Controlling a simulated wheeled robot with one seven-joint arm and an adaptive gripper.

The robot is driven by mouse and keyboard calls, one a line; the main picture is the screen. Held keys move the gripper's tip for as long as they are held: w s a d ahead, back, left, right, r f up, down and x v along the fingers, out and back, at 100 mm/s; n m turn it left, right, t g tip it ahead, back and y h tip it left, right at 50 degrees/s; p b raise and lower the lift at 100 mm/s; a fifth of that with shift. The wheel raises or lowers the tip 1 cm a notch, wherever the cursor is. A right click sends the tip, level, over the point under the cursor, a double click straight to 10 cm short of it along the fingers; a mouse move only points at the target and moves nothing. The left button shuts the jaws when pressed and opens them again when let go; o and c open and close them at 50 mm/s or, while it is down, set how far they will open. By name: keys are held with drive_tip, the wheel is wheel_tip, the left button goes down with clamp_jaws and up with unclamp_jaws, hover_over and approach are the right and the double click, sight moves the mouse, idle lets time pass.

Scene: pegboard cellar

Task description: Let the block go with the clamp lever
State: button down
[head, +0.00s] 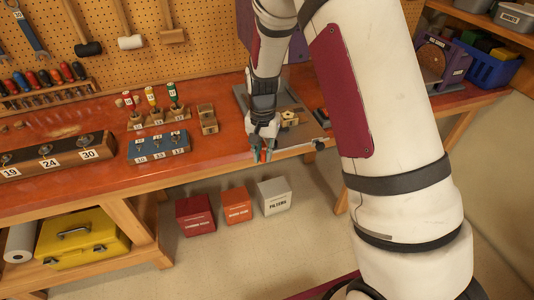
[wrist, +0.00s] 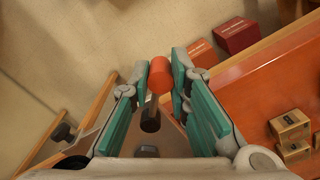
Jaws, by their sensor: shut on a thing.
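My gripper (head: 263,152) is at the bench's front edge in the head view. In the wrist view its teal-padded fingers (wrist: 169,72) are shut on the red lever handle (wrist: 160,76), which has a dark shaft below it. The handle also shows as a small red spot between the fingers in the head view (head: 264,156). The pale wooden block (head: 289,118) sits on the grey clamp plate (head: 305,135), just right of and behind my gripper. My arm covers part of the plate. I cannot tell how tightly the block is held.
A blue holder (head: 158,147) and a small wooden piece (head: 208,119) stand left of my gripper. A dark knob (head: 319,144) sits at the plate's front right. Red, orange and white boxes (head: 236,206) stand on the floor below. The bench front between gripper and blue holder is clear.

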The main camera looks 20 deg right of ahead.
drive_tip(key=shift+w+a+m+b, duration=0.35)
drive_tip(key=shift+w+m, duration=0.5)
drive_tip(key=shift+m, duration=0.6)
drive_tip(key=shift+w+a+m+b, duration=0.35)
drive_tip(key=shift+w+m, duration=0.5)
drive_tip(key=shift+m, duration=0.65)
drive_tip(key=shift+w+a+m+b, duration=0.35)
drive_tip(key=shift+w+m, duration=0.5)
drive_tip(key=shift+m, duration=0.6)
drive_tip(key=shift+r, duration=0.1)
drive_tip(key=c, duration=1.5)
unclamp_jaws()
drive_tip(key=shift+w, duration=0.1)
wheel_tip(320, 180, up, 12)
drive_tip(key=shift+f, duration=0.1)
